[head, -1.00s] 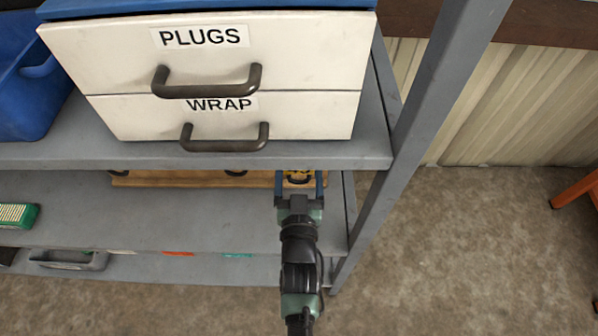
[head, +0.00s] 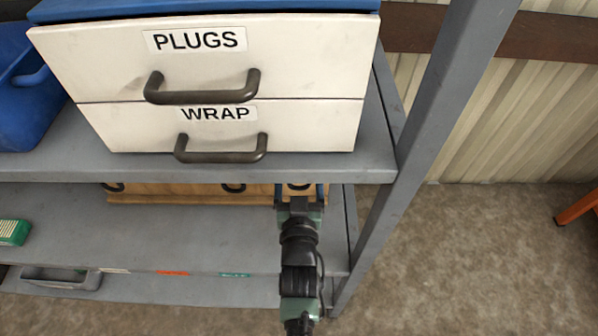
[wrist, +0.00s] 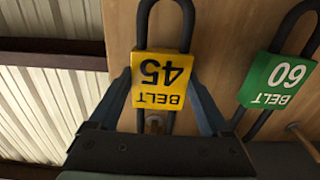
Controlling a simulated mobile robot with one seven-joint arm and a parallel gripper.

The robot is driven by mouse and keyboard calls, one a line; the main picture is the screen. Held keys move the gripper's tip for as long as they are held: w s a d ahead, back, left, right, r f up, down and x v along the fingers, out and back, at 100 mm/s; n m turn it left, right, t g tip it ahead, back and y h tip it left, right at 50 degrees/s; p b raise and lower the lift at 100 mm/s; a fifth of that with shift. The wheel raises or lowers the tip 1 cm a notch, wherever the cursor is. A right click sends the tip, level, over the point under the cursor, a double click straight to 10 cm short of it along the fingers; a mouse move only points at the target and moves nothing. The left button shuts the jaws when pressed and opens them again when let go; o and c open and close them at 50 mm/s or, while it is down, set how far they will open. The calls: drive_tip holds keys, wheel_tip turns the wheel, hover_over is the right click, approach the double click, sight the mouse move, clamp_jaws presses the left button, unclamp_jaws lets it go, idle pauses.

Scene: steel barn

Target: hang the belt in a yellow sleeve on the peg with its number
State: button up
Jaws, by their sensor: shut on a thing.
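In the wrist view my gripper (wrist: 159,86) is shut on the yellow sleeve (wrist: 162,78), with one finger at each side. The sleeve reads BELT 45, upside down in this view, and wraps a black belt (wrist: 143,21). A short peg (wrist: 155,122) shows between the belt's strands just below the sleeve. The belt's lower part is hidden behind my gripper, so I cannot tell if it rests on the peg. In the head view my gripper (head: 299,193) reaches under the upper shelf, before the wooden board (head: 165,194).
A black belt in a green sleeve (wrist: 277,80) marked BELT 60 is at right in the wrist view, near another peg (wrist: 300,131). The PLUGS and WRAP drawers (head: 205,85) stand on the upper shelf (head: 300,169). A grey post (head: 428,130) rises right of my arm.

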drive_tip(key=shift+f, duration=0.1)
idle(0.3)
drive_tip(key=shift+f+b, duration=0.45)
drive_tip(key=shift+b, duration=0.1)
drive_tip(key=o, duration=1.2)
drive_tip(key=shift+o, duration=0.2)
drive_tip(key=shift+s, duration=0.1)
drive_tip(key=s+p, duration=0.2)
drive_tip(key=s, duration=1)
drive_tip(key=shift+s, duration=0.35)
drive_tip(key=shift+s, duration=0.1)
